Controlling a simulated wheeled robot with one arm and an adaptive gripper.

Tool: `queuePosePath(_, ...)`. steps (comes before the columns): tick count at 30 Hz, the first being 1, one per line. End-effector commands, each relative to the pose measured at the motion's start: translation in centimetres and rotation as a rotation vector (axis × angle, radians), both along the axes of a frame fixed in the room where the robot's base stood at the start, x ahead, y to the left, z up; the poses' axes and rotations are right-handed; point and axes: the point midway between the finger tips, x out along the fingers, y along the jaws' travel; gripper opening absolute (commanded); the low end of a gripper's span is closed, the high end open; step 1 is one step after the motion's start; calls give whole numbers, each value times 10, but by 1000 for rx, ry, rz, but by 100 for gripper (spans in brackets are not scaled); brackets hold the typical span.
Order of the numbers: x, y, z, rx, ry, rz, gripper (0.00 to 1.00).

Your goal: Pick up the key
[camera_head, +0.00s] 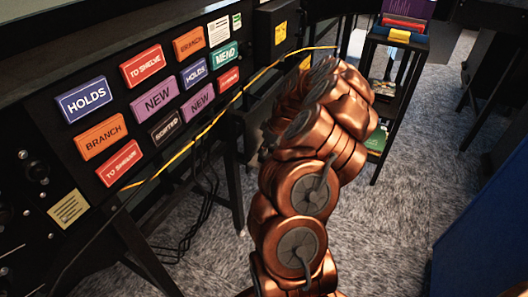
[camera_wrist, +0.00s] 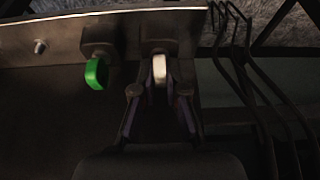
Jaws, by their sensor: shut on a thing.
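In the wrist view, a pale metal piece that looks like the key (camera_wrist: 159,73) stands against a dark fitting on a metal panel. My gripper (camera_wrist: 160,90) is around it, with one finger on each side, shut on it. The lower part of the key is dark and hard to make out. In the head view my copper-coloured arm reaches forward, and its bulk hides the gripper and the key.
Black cables (camera_wrist: 243,75) hang at the right. In the head view, a panel of labelled buttons (camera_head: 158,98) stands left and a shelf cart (camera_head: 398,75) behind my arm.

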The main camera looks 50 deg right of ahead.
Motion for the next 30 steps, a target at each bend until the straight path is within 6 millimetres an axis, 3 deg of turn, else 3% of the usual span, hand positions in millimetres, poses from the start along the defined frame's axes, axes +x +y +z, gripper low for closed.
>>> queuePosePath(10,0,0,4,-1,-1,1,0)
queuePosePath(18,1,0,36,-3,-3,1,0)
queuePosePath(30,-81,-25,43,0,-3,-4,0)
